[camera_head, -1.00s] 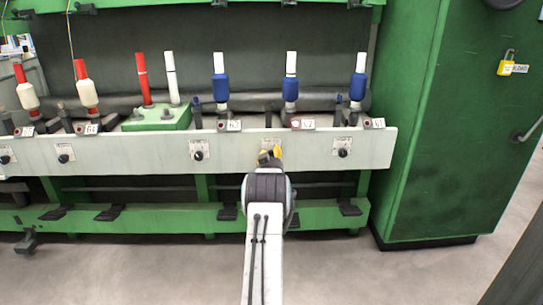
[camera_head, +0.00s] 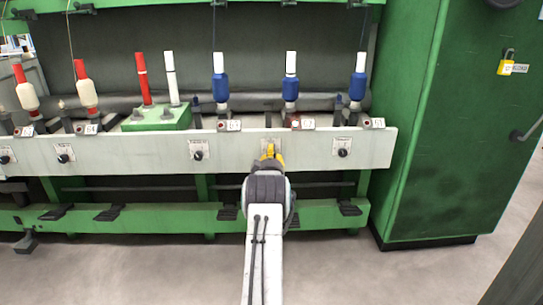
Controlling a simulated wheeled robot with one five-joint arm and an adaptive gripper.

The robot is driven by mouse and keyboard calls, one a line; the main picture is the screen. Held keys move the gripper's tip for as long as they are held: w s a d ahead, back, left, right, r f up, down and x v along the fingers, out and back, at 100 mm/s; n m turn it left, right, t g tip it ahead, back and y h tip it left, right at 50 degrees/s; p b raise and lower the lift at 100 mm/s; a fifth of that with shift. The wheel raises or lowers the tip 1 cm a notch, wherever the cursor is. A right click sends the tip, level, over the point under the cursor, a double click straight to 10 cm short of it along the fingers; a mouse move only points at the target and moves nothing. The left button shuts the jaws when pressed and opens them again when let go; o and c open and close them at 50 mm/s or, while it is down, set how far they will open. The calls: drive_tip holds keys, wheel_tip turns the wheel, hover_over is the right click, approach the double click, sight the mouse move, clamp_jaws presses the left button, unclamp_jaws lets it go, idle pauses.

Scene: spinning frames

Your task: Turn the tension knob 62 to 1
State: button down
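The knob of the fourth visible station from the left, below the tag that seems to read 62 (camera_head: 307,123), is hidden behind my gripper. Only the top of its white dial plate (camera_head: 271,141) shows, so I cannot read the knob's setting. My gripper (camera_head: 270,151), with yellow fingers, is at the front of this knob's place on the pale rail (camera_head: 234,161). The fingers look upright, one in front of the other or close together. Whether they are closed on the knob cannot be seen.
Neighbouring black knobs sit left (camera_head: 199,155) and right (camera_head: 343,152) of my gripper. Blue bobbins (camera_head: 291,89) stand above the rail. A green cabinet (camera_head: 445,130) closes off the right side. Grey floor (camera_head: 150,268) is open in front.

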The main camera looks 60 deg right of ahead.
drive_tip(key=shift+w+r, duration=0.1)
drive_tip(key=shift+r, duration=0.2)
drive_tip(key=c, duration=1.2)
unclamp_jaws()
drive_tip(key=shift+c, duration=0.2)
drive_tip(key=o, duration=0.4)
drive_tip(key=shift+f, duration=0.2)
drive_tip(key=shift+v, duration=6.05)
